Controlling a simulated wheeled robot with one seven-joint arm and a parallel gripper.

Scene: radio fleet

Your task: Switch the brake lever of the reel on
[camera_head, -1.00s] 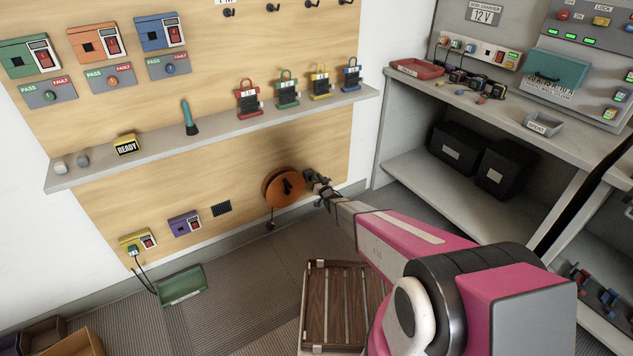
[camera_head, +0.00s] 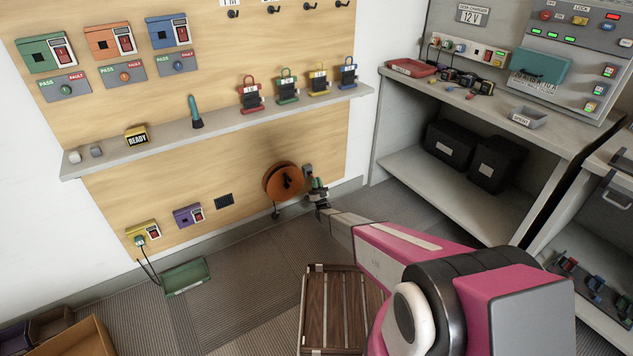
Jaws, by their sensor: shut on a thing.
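The orange-brown reel (camera_head: 280,184) with a black hub is mounted low on the wooden wall panel. A small grey plate (camera_head: 308,171) sits on the panel just right of it. My gripper (camera_head: 318,187) is in front of and slightly below this plate, apart from the reel's disc. It is shut on a small piece with green on it, which appears to be the brake lever. The jaws and distance hide most of this piece, so its exact position is unclear.
A slatted wooden crate (camera_head: 340,310) stands on the floor below my arm. A shelf (camera_head: 225,124) with several coloured devices runs above the reel. A grey workbench (camera_head: 480,118) stands at the right. The floor left of the crate is mostly clear.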

